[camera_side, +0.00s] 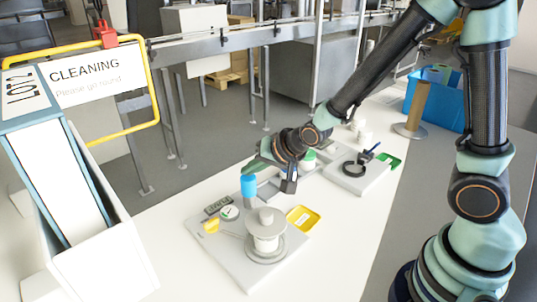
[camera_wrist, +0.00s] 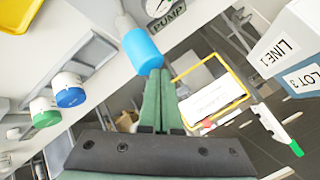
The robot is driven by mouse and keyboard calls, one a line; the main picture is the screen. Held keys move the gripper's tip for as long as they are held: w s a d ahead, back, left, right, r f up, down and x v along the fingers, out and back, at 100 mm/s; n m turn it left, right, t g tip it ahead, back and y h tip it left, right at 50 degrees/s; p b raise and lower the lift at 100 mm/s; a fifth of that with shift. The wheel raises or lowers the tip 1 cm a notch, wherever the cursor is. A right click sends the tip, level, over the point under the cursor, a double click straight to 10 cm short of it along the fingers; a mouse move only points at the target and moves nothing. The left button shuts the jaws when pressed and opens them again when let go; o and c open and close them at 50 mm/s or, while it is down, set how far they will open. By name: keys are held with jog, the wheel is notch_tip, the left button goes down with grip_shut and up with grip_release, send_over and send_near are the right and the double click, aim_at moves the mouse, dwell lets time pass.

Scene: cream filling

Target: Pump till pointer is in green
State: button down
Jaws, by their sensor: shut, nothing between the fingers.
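The pump (camera_side: 266,219) is a pale round-topped plunger on a grey round foot, standing on a light board (camera_side: 245,275). A small white dial gauge (camera_side: 229,213) stands behind it to the left. The gauge is partly cut off at the top of the wrist view (camera_wrist: 158,6), above a PUMP label (camera_wrist: 169,19). Its pointer is too small to read. My gripper (camera_side: 250,165) has green fingers, is shut and empty, and is above and behind the pump, not touching it. Its fingertips also show in the wrist view (camera_wrist: 160,75).
A yellow tray (camera_side: 303,217) lies right of the pump. Another board (camera_side: 350,185) with a black clamp lies behind. A yellow-framed sign and binder box (camera_side: 95,260) stand at left. The front table is clear.

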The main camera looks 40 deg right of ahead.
aim_at(251, 179)
jog(key=shift+f, duration=0.9)
dwell(0.7)
jog(key=shift+r, duration=0.1)
jog(key=shift+r, duration=1.55)
jog(key=shift+r, duration=3)
jog(key=shift+a+f, duration=0.1)
jog(key=shift+f, duration=2.95)
